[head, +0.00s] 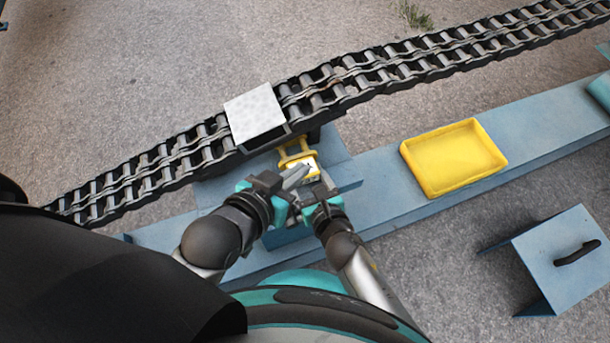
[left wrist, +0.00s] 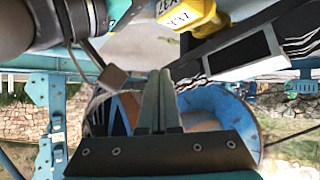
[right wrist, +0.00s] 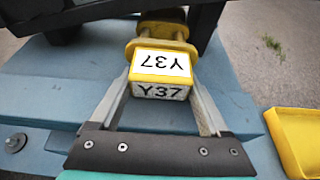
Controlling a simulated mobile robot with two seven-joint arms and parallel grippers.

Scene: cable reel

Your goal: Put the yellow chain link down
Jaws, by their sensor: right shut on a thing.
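The yellow chain link (head: 296,152) has a white label reading Y37. It also shows in the right wrist view (right wrist: 160,62), between the two fingers of my right gripper (right wrist: 165,112), which is shut on it. The link is over the blue platform (right wrist: 60,85), with its far end close to a dark part below the chain; whether it touches the platform I cannot tell. My left gripper (head: 295,177) is beside the link, on its near left side. In the left wrist view its fingers (left wrist: 160,95) are together with nothing visible between them. The link shows there at the top (left wrist: 190,14).
A heavy dark chain (head: 340,95) runs diagonally behind the link, with a pale square plate (head: 255,114) on it. A yellow tray (head: 453,157), apparently empty, sits on the blue beam (head: 540,118) to the right. A blue box with a black handle (head: 562,262) stands at lower right.

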